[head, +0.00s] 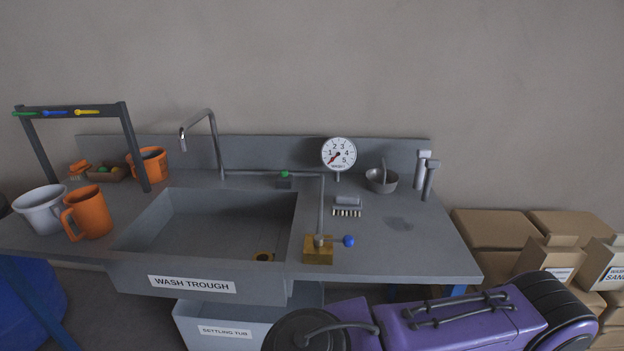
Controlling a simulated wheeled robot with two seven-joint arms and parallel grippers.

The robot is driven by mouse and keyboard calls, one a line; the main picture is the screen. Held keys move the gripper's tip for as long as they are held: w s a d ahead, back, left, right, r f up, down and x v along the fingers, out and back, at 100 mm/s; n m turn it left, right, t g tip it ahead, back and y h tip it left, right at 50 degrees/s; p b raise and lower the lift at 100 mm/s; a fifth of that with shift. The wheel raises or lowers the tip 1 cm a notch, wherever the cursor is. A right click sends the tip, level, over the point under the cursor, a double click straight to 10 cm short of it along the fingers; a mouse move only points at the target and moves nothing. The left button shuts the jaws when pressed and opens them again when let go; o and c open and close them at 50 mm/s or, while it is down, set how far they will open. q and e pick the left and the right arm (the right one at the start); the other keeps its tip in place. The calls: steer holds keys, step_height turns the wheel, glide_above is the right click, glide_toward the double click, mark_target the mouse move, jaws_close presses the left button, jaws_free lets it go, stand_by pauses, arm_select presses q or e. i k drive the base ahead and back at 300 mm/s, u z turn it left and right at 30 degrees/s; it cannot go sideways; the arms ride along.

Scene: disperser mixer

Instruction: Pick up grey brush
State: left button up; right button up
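The grey brush (347,201) lies on the grey counter (405,250), right of the sink basin. It has a grey back, and its pale bristles show along the side facing me. Nothing covers it. Neither my left nor my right gripper is in view.
A brass block valve with an upright pipe and blue knob (349,241) stands just left and in front of the brush. A dial gauge (338,154), metal basket (381,180) and grey-white cylinders (429,178) stand behind it. The wash trough (192,285) is left; counter right of the brush is clear.

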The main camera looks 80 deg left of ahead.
mark_target(342, 202)
steer(key=u, duration=2.7)
